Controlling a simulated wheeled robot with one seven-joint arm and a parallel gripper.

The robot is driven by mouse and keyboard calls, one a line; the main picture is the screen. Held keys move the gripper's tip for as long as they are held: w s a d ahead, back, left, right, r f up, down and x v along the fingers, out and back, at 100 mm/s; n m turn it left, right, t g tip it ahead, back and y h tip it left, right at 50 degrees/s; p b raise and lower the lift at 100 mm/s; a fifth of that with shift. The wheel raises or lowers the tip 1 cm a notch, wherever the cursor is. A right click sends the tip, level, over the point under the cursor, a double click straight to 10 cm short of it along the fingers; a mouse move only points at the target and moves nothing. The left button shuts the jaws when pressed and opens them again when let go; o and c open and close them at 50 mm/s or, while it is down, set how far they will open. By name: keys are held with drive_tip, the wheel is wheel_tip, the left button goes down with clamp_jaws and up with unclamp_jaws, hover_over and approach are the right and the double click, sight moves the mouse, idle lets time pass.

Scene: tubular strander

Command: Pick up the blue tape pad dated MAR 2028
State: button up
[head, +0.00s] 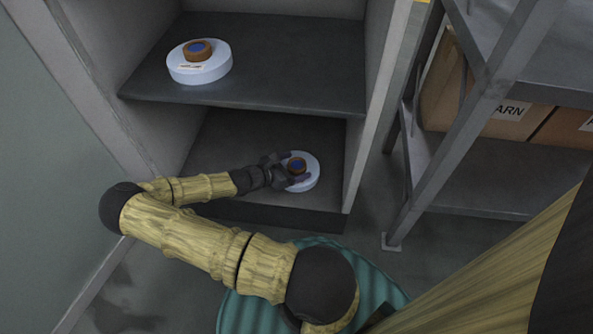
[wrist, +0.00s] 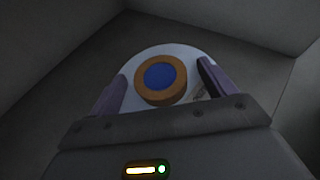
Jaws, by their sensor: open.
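Two round orange-brown pads with blue centres show, each on a white round base. One pad (head: 198,50) sits on its white base (head: 200,72) on the upper shelf, with a small label on the base that is too small to read. The other pad (head: 297,166) sits on a white base (head: 311,180) on the lower shelf. It also shows in the wrist view (wrist: 160,79), between the fingers of my gripper (wrist: 165,84). The fingers are apart, one on each side, with gaps to the pad. A label on this base is partly hidden by the right finger; no date is legible.
The upper shelf (head: 270,55) lies above my forearm, and the cabinet's right side wall (head: 368,110) stands close to my gripper. A grey rack (head: 480,185) with cardboard boxes (head: 495,115) stands at the right. A green ribbed surface (head: 255,310) is below my arm.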

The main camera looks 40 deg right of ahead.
sight(293, 166)
drive_tip(key=c, duration=1.2)
wheel_tip(293, 166, up, 10)
drive_tip(key=p, duration=0.7)
